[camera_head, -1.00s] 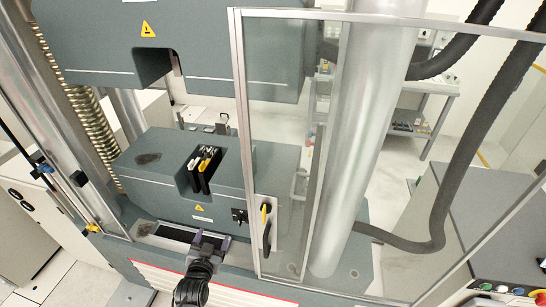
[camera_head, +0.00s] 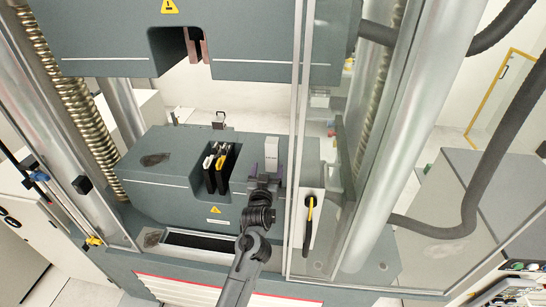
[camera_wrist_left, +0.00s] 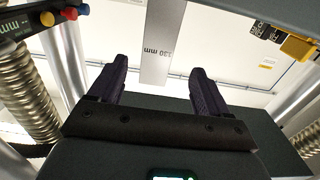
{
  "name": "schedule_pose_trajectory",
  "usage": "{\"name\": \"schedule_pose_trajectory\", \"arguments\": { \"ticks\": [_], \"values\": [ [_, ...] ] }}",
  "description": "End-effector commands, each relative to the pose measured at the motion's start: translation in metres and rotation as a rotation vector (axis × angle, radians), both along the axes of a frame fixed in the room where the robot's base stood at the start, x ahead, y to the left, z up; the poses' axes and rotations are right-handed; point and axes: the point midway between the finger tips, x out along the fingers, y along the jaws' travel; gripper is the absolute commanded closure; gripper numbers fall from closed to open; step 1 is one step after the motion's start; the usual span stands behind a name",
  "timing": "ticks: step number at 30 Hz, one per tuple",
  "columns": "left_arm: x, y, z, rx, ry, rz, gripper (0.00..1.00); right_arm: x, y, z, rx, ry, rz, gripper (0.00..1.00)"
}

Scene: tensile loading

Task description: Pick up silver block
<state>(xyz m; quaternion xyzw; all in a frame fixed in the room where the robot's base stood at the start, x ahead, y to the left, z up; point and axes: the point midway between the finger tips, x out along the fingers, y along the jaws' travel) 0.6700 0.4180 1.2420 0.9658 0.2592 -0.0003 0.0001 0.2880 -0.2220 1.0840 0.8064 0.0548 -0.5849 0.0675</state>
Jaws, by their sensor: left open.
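The silver block (camera_head: 271,153) stands upright on top of the grey lower machine body, right of its dark slot. In the left wrist view the silver block (camera_wrist_left: 163,38) shows as a pale bar with "130 mm" printed on it. My left gripper (camera_head: 267,171) has its dark purple fingers just in front of the block. In the wrist view my left gripper (camera_wrist_left: 160,68) is open, and the bar's lower end appears between the fingertips. I cannot tell how deep the block sits between them. No right gripper shows.
The slot in the lower body (camera_head: 217,168) holds dark and yellow-marked parts. The upper machine body (camera_head: 240,50) overhangs above. A framed clear door (camera_head: 297,150) with a yellow-black handle (camera_head: 308,220) stands close to the right of my gripper. Silver columns (camera_head: 385,150) rise beyond it.

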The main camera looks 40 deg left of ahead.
Motion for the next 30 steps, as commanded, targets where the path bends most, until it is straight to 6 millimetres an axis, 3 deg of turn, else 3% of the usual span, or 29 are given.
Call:
{"name": "schedule_pose_trajectory", "arguments": {
  "ticks": [6, 14, 30],
  "values": [
    [0.025, 0.014, 0.002, 0.000, 0.000, 0.000, 0.22, -0.001, 0.002, 0.005, 0.004, 0.002, 0.001, 0.57],
    [0.037, 0.021, 0.003, 0.001, -0.001, 0.000, 0.22, -0.002, 0.004, 0.007, 0.011, 0.004, -0.003, 0.57],
    [0.080, 0.042, 0.006, 0.001, 0.001, 0.000, 0.22, -0.002, 0.005, 0.020, 0.016, 0.004, -0.004, 0.57]
  ]
}}
